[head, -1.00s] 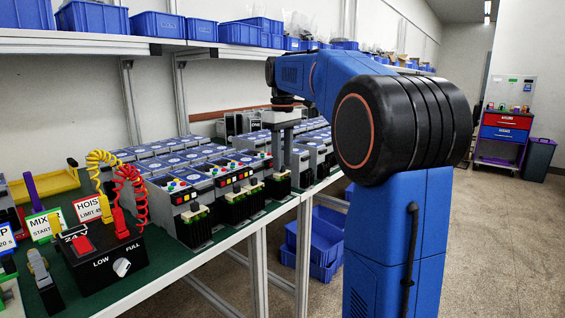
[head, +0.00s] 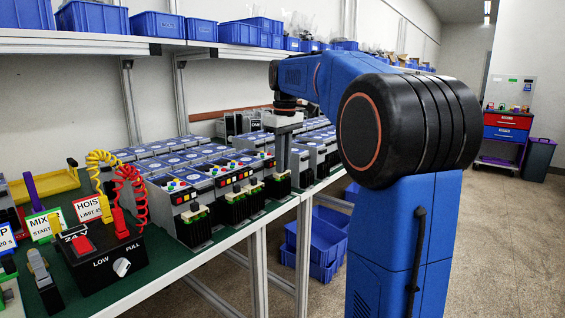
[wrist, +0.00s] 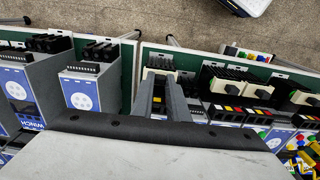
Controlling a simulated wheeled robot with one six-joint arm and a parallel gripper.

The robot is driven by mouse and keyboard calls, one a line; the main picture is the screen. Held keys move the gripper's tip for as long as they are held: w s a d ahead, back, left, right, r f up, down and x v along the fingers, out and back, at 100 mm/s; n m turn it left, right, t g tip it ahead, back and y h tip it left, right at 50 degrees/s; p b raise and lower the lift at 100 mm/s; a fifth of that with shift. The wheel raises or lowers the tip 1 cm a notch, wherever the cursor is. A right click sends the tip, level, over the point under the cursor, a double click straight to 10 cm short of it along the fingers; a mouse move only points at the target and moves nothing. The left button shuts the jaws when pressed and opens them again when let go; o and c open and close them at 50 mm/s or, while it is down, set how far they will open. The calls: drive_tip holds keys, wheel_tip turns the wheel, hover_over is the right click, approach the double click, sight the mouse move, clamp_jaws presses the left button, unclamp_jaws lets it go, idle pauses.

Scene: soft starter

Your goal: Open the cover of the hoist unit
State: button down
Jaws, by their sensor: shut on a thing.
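A card reading HOIST (head: 88,208) stands by the control box at the left.
The control box (head: 105,262) carries red and yellow coiled cords. Neighbouring units (head: 190,222) stand close to the left of my gripper. Blue bins (head: 315,245) are under the bench, and more (head: 240,33) line the shelf above.

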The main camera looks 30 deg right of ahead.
drive_tip(key=s+d+f+t+y, duration=0.1)
drive_tip(key=s+f+t+y, duration=0.1)
drive_tip(key=t, duration=0.8)
drive_tip(key=s+f+t+y, duration=0.2)
drive_tip(key=t+y, duration=0.3)
drive_tip(key=t, duration=0.4)
drive_tip(key=shift+s+d+t, duration=0.4)
idle(0.4)
drive_tip(key=c, duration=1.7)
unclamp_jaws()
